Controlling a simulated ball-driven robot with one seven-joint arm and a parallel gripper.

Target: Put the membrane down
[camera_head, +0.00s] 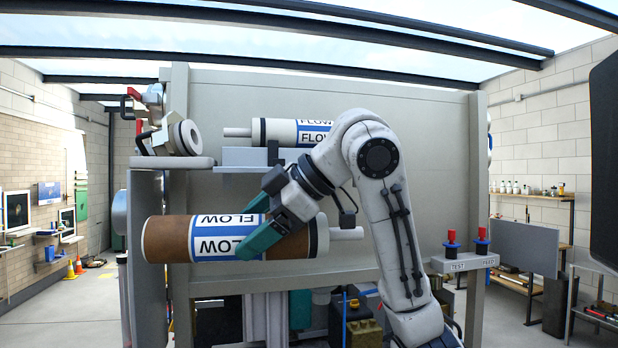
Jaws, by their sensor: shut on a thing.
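A membrane (172,238) is a large horizontal tube in the middle left of the head view. It has a brown left part, a white and blue band lettered FLOW, and a thin pale stub at its right end. My gripper (270,222) reaches it from the upper right. Its teal fingers are shut on the membrane across the FLOW band. Part of the label is hidden behind the fingers. A second white tube (277,131) with FLOW labels lies higher up on a grey support (240,157), partly behind my arm.
A large grey panel frame (440,130) stands behind. A small shelf with red-topped valves (452,240) marked TEST and FEED is at right. A round flanged part (186,138) sits on a ledge at upper left. Equipment fills the space below the membrane.

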